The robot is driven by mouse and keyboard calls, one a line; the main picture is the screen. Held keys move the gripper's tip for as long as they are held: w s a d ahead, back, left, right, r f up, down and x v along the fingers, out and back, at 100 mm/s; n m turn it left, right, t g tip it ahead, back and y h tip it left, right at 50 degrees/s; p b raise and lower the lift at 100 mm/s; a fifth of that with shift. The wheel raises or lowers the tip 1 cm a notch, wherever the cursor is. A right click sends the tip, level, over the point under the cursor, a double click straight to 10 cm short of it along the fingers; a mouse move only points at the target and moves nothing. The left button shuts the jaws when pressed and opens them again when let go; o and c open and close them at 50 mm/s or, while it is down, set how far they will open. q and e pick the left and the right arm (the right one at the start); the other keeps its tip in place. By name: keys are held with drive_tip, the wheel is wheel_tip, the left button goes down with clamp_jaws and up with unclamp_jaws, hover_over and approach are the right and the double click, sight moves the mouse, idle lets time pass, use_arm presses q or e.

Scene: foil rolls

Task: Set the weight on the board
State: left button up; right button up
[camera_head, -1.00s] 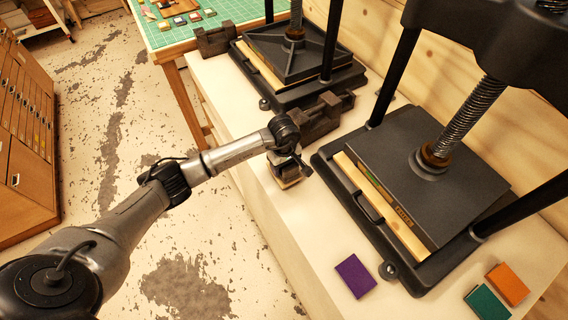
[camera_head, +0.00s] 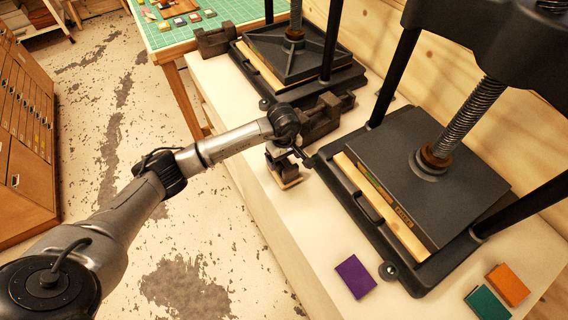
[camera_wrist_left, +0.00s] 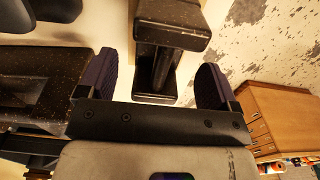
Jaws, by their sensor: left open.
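A dark iron weight (camera_head: 283,170), shaped like an I from above, stands on a small pale board (camera_head: 291,184) on the white bench, left of the near press. My left gripper (camera_head: 287,152) is just above the weight in the head view. In the left wrist view the weight (camera_wrist_left: 168,35) lies ahead between the two spread dark-purple fingers of my gripper (camera_wrist_left: 157,72), with gaps on both sides. The gripper is open and holds nothing. Most of the board is hidden by the weight. My right gripper is not in view.
The near press (camera_head: 440,185) stands close on the right. Dark iron blocks (camera_head: 325,117) sit behind the gripper beside the far press (camera_head: 295,60). Purple (camera_head: 355,276), green (camera_head: 487,302) and orange (camera_head: 507,285) blocks lie at the front. The bench between is clear.

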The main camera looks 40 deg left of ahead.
use_arm(q)
wheel_tip(320, 180, up, 8)
drive_tip(key=shift+f, duration=0.1)
drive_tip(key=s+d+n+t+h, duration=0.3)
drive_tip(key=d+h, duration=0.8)
drive_tip(key=d, duration=0.9)
drive_tip(key=s+d+r+n+t+h, duration=0.35)
drive_tip(key=r+n+t+h, duration=0.4)
drive_tip(key=n, duration=0.85)
drive_tip(key=s+a+f+n+t+y, duration=0.3)
drive_tip(key=a+f+n+y, duration=0.25)
drive_tip(key=n+y, duration=0.65)
drive_tip(key=s+a+f+n+t+y, duration=0.2)
drive_tip(key=a+f+n+y, duration=0.35)
drive_tip(key=n, duration=1.05)
drive_tip(key=s+f+n+g, duration=0.4)
drive_tip(key=s+f+g, duration=0.1)
drive_tip(key=s, duration=0.5)
drive_tip(key=s+f+n+g, duration=0.4)
drive_tip(key=s+g, duration=0.3)
drive_tip(key=s, duration=0.3)
drive_tip(key=shift+s+a+f+n+y, duration=0.3)
drive_tip(key=shift+s+f+n+y, duration=0.1)
drive_tip(key=shift+f, duration=0.2)
